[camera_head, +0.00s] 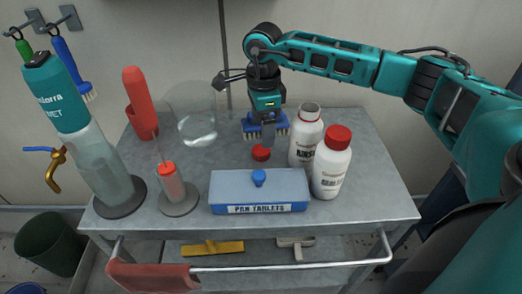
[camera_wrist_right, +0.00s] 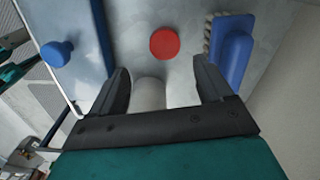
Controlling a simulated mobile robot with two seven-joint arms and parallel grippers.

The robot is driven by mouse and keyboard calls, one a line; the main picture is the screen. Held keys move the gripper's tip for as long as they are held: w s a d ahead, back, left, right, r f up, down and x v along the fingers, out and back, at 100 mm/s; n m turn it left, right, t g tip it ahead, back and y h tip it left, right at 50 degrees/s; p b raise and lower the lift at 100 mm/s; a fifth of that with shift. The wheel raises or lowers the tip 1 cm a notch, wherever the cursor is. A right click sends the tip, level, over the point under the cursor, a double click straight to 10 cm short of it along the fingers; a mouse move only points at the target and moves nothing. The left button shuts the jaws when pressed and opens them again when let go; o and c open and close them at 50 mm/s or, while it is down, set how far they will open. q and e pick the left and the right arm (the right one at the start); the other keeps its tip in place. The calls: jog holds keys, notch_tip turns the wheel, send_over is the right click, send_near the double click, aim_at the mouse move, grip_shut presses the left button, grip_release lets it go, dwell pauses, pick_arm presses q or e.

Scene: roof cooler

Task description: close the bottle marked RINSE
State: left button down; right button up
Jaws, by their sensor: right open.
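The bottle marked RINSE (camera_head: 305,140) is white, upright on the grey trolley top, with its neck uncovered. A red cap (camera_head: 261,152) lies on the trolley top to its left; it also shows in the right wrist view (camera_wrist_right: 164,43). My right gripper (camera_head: 267,140) points down, open and empty, just behind and above the cap and left of the bottle. In the right wrist view its fingers (camera_wrist_right: 162,85) are spread, short of the cap. A pale rounded shape shows between them; I cannot tell what it is. My left gripper is not in view.
A second white bottle with a red cap (camera_head: 332,163) stands in front of RINSE. The PAN TABLETS box (camera_head: 232,186) lies in front of the loose cap. A blue brush (camera_head: 281,124) lies behind it. A glass vessel (camera_head: 193,112) and other tall items stand left.

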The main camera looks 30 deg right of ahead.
aim_at(260, 150)
jog(key=shift+f, duration=1.15)
jog(key=shift+w+a+f, duration=0.1)
jog(key=shift+w+f, duration=0.05)
jog(key=shift+f, duration=0.75)
jog(key=shift+w+a+f, duration=0.1)
jog(key=shift+w+f, duration=0.05)
jog(key=shift+f, duration=0.7)
jog(key=shift+w+f, duration=0.15)
jog(key=shift+f, duration=0.75)
jog(key=shift+c, duration=0.2)
jog(key=c, duration=1)
